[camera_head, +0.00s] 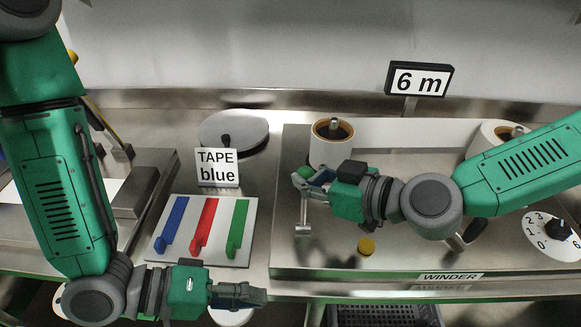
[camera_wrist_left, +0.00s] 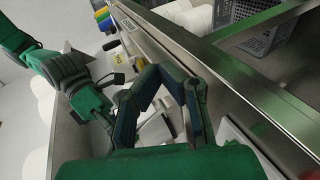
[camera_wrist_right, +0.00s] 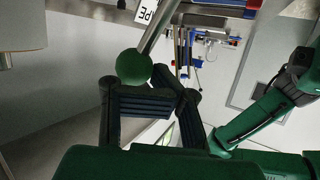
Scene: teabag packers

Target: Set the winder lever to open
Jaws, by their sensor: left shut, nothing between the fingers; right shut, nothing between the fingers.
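The winder lever is a metal rod with a green ball knob (camera_head: 305,173) at the left of the WINDER machine (camera_head: 340,262). Its foot is on the machine's top, below my right gripper. My right gripper (camera_head: 309,184) is shut and empty, right at the knob. In the right wrist view the green knob (camera_wrist_right: 134,67) sits just beyond the fingers (camera_wrist_right: 165,85), left of their tips; I cannot tell whether they touch. No lever markings are readable. My left gripper (camera_head: 258,294) is shut and empty in front of the table edge, well away from the lever.
The winder also carries a tape roll (camera_head: 331,143), a yellow button (camera_head: 366,246) and a numbered dial (camera_head: 553,235). A "6 m" sign (camera_head: 419,79) stands behind. Left of it are a "TAPE blue" sign (camera_head: 217,167) and a board of blue, red and green strips (camera_head: 230,204).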

